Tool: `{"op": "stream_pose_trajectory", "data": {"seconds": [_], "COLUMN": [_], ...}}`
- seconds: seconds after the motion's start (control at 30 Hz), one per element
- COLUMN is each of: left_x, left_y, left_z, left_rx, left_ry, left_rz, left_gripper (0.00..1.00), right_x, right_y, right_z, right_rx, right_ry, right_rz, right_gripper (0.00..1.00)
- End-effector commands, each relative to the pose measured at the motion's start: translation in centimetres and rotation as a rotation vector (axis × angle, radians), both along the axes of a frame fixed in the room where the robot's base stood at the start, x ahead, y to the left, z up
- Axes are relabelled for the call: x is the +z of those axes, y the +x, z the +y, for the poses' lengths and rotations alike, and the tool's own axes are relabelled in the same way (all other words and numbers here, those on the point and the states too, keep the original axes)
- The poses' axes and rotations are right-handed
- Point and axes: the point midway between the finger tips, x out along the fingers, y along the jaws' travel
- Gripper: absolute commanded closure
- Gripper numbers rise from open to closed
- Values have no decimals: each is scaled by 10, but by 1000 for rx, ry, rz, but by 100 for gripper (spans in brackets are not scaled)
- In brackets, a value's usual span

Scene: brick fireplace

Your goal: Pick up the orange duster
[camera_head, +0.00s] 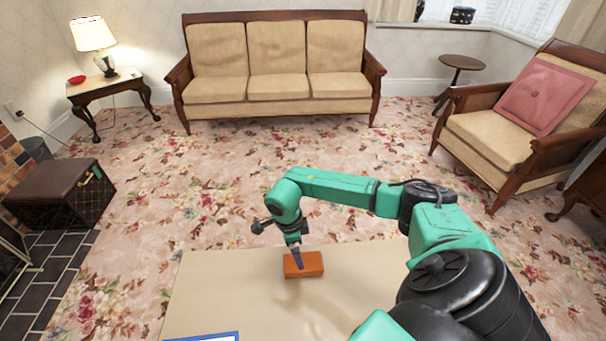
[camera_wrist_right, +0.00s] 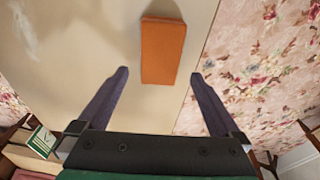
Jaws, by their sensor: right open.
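The orange duster (camera_head: 312,266) is a small rectangular block lying on the beige table top near its far edge. My right gripper (camera_head: 298,262) is over it in the head view, and its fingers hide part of the block. In the right wrist view the duster (camera_wrist_right: 162,50) lies ahead of the gripper (camera_wrist_right: 160,74), between the lines of its two dark fingers. The fingers are spread wide with nothing between the tips that they touch. My left gripper is not in view.
The beige table (camera_head: 220,290) is mostly bare around the duster. A blue-edged flat item (camera_head: 210,337) lies at its near left edge. Beyond the table are a flowered carpet, a sofa (camera_head: 277,60), an armchair (camera_head: 500,140) and a dark stool box (camera_head: 62,195).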

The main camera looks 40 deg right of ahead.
Motion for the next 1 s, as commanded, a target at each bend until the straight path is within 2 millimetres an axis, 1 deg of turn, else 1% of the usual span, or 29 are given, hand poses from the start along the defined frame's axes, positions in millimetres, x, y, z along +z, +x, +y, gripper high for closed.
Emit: {"op": "stream_pose_trajectory", "data": {"seconds": [0.03, 0.17, 0.33, 0.4, 0.47, 0.63, 0.67, 0.7, 0.77, 0.8, 0.83, 1.0], "left_x": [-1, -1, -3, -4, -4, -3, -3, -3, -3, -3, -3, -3], "left_y": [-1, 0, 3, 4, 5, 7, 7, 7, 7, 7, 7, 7], "left_z": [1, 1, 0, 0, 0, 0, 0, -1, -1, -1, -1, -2], "left_rx": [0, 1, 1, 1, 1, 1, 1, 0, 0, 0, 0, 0], "left_ry": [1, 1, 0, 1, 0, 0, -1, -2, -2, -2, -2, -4], "left_rz": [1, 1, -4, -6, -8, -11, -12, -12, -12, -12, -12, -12], "left_gripper": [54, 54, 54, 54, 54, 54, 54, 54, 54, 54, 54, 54], "right_x": [-10, -25, -58, -68, -71, -71, -71, -71, -71, -71, -71, -70], "right_y": [-1, -3, -7, -7, -7, -7, -7, -7, -7, -7, -7, -7], "right_z": [-1, -3, -7, -8, -9, -9, -9, -9, -9, -9, -9, -9], "right_rx": [-1, -1, -4, -2, -2, -1, -2, -2, -2, -2, -2, -2], "right_ry": [2, 2, 3, 3, 3, 2, 2, 2, 2, 2, 2, 2], "right_rz": [2, 1, 2, 1, 0, 0, -1, -1, -1, -1, -1, -1], "right_gripper": [0, 0, 0, 0, 0, 0, 8, 23, 46, 61, 70, 71]}}
